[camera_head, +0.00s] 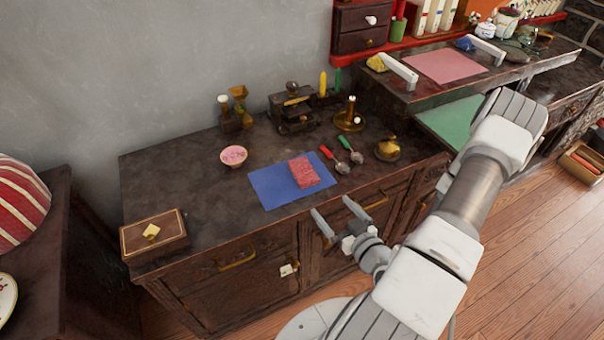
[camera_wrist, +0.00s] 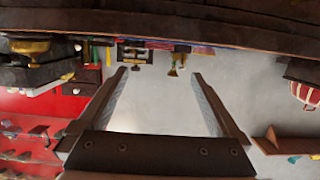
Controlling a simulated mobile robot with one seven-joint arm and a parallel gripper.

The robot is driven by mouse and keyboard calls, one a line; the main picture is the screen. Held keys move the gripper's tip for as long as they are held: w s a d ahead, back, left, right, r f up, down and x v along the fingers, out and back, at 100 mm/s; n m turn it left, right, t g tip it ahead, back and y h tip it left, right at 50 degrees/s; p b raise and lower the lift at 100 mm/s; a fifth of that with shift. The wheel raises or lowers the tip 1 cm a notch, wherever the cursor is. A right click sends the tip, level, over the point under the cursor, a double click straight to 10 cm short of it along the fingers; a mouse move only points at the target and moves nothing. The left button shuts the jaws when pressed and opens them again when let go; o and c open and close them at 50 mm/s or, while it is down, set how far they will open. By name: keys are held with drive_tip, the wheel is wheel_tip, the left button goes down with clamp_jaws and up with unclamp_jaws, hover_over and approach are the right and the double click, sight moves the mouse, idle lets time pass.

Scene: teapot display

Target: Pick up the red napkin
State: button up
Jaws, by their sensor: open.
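The red napkin (camera_head: 304,172) is a small folded block lying on the right part of a blue mat (camera_head: 270,190) on the dark cabinet top. My gripper (camera_head: 334,213) is open and empty. In the head view it appears in front of the cabinet's front edge, below and to the right of the napkin, and apart from it. In the wrist view my gripper (camera_wrist: 160,80) shows its two fingers spread, with nothing between them. I cannot make out the napkin for certain in the wrist view, which looks along the counter towards the wall.
A pink bowl (camera_head: 233,156) stands left of the mat. Red-handled (camera_head: 334,160) and green-handled (camera_head: 351,150) spoons lie close to the napkin's right. A brass pot (camera_head: 388,149) is farther right. A wooden box (camera_head: 153,233) sits at the left front. The counter's left middle is clear.

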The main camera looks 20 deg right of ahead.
drive_tip(key=w+b, duration=0.2)
drive_tip(key=w+f+b, duration=0.1)
drive_tip(key=w, duration=0.1)
drive_tip(key=shift+w+a+f+b, duration=0.15)
drive_tip(key=shift+w+b, duration=0.1)
drive_tip(key=shift+b, duration=0.15)
drive_tip(key=b, duration=0.5)
approach(302, 169)
drive_tip(key=shift+w+a+f, duration=0.1)
drive_tip(key=shift+a+f, duration=0.15)
drive_tip(key=shift+f, duration=0.35)
drive_tip(key=shift+w, duration=1.2)
drive_tip(key=shift+w+d+f+b, duration=0.15)
drive_tip(key=shift+w+b, duration=0.65)
drive_tip(key=shift+w, duration=1.85)
drive_tip(key=shift+f, duration=0.1)
drive_tip(key=c, duration=1.3)
